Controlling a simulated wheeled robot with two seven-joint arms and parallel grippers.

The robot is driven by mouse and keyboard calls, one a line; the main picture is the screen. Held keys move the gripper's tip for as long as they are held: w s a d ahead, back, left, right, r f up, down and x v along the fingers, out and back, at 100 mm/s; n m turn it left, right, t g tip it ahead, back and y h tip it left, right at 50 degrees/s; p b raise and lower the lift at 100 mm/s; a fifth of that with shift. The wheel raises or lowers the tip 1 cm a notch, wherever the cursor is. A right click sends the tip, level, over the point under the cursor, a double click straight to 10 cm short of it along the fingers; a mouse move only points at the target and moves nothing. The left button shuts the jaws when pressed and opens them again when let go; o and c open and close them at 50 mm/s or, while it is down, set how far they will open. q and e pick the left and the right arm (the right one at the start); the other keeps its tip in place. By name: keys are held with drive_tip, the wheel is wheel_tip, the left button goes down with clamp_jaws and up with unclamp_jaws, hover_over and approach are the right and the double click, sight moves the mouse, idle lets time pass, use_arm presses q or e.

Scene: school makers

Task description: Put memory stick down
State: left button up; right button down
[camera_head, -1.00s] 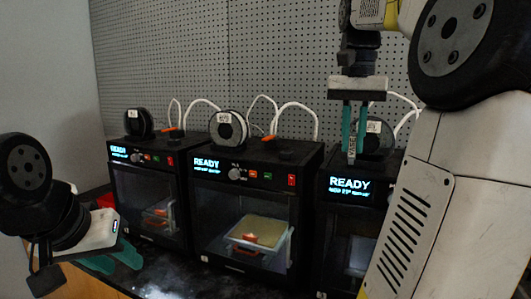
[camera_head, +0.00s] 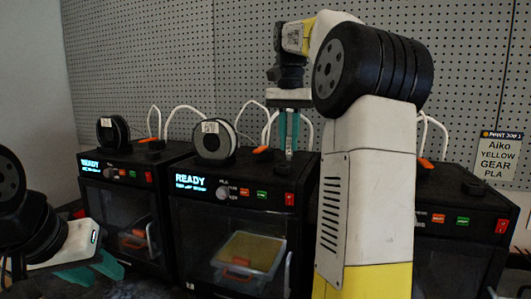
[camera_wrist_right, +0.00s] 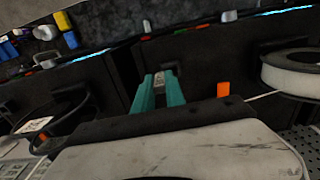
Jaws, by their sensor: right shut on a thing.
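My right gripper (camera_head: 289,148) points down above the tops of the printers, behind my forearm. Its teal fingers are shut on the memory stick (camera_head: 289,154), a small grey piece at the fingertips. In the right wrist view the memory stick (camera_wrist_right: 160,78) shows between the two finger ends of the gripper (camera_wrist_right: 159,88), held above a dark printer top. I cannot tell whether it touches anything. My left gripper (camera_head: 98,270) is at the lower left in front of the left printer, with teal fingers apart and nothing visible between them.
The left printer (camera_head: 108,205) and middle printer (camera_head: 190,235) show READY screens. A right printer (camera_head: 450,215) is partly hidden by my arm. Spools (camera_head: 213,140) and white tubes stand on top. A sign (camera_head: 499,157) reads Aiko YELLOW GEAR PLA. A pegboard (camera_head: 180,70) is behind.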

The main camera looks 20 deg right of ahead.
drive_tip(key=shift+w+a, duration=0.35)
drive_tip(key=shift+w, duration=0.4)
drive_tip(key=shift+w+a+f, duration=0.1)
drive_tip(key=shift+w+f, duration=0.05)
drive_tip(key=shift+f, duration=0.8)
drive_tip(key=shift+w+a+f, duration=0.1)
drive_tip(key=shift+w+f, duration=0.05)
drive_tip(key=shift+f, duration=0.75)
drive_tip(key=c, duration=1.4)
unclamp_jaws()
drive_tip(key=shift+d+f, duration=0.1)
drive_tip(key=shift+f, duration=0.05)
drive_tip(key=shift+r, duration=3.95)
